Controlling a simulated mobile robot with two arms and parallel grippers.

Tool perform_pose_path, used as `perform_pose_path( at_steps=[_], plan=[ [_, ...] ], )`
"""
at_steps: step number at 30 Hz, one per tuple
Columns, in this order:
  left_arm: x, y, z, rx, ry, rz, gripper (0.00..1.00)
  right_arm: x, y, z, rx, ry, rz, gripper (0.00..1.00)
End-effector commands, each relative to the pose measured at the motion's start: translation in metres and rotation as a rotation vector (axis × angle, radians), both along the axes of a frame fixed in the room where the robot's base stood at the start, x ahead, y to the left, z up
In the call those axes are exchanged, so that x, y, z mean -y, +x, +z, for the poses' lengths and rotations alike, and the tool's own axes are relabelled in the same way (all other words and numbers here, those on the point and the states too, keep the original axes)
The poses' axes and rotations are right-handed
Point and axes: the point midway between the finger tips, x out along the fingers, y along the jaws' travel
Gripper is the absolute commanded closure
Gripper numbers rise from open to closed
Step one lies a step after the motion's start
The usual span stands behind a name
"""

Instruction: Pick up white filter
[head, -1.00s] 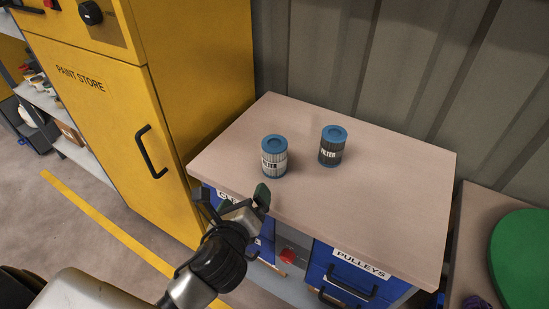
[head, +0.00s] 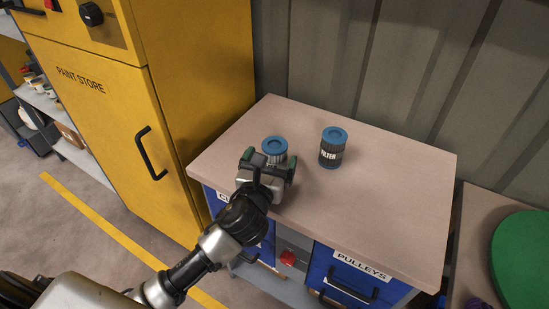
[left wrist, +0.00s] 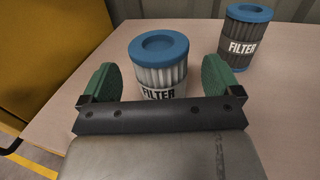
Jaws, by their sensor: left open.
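The white filter (head: 274,148) is a pleated cylinder with a blue cap and a FILTER label. It stands upright on the tabletop, partly hidden behind my left gripper in the head view. My left gripper (head: 267,167) is open, with its green-padded fingers at the near side of the white filter. In the left wrist view the white filter (left wrist: 160,72) stands between and just beyond the two fingers (left wrist: 160,80), its lower part hidden by the gripper body. My right gripper is not in view.
A dark grey filter (head: 332,148) with a blue cap stands upright to the right; it also shows in the left wrist view (left wrist: 244,42). The tabletop (head: 390,190) is otherwise clear. A yellow paint store cabinet (head: 100,110) stands left, and a corrugated wall behind.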

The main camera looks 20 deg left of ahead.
Motion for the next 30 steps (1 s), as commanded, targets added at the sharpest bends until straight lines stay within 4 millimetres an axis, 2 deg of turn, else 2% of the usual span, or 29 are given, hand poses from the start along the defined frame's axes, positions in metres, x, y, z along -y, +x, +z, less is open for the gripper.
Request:
perform_pose_path(
  at_steps=[3, 6, 14, 24, 30],
  plan=[
    [0.0, 0.018, 0.0, 0.002, 0.0, 0.001, 0.07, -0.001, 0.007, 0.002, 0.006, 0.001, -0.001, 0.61],
    [-0.001, 0.026, 0.0, 0.0, 0.0, 0.001, 0.07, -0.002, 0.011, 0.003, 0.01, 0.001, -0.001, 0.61],
    [-0.001, 0.028, 0.0, -0.001, -0.001, 0.0, 0.09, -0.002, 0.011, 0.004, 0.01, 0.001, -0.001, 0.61],
    [-0.001, 0.027, 0.0, -0.001, 0.0, -0.001, 0.61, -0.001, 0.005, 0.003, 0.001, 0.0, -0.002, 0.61],
    [-0.001, 0.027, 0.0, 0.0, 0.0, -0.001, 0.64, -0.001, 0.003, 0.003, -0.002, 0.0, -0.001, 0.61]
  ],
)
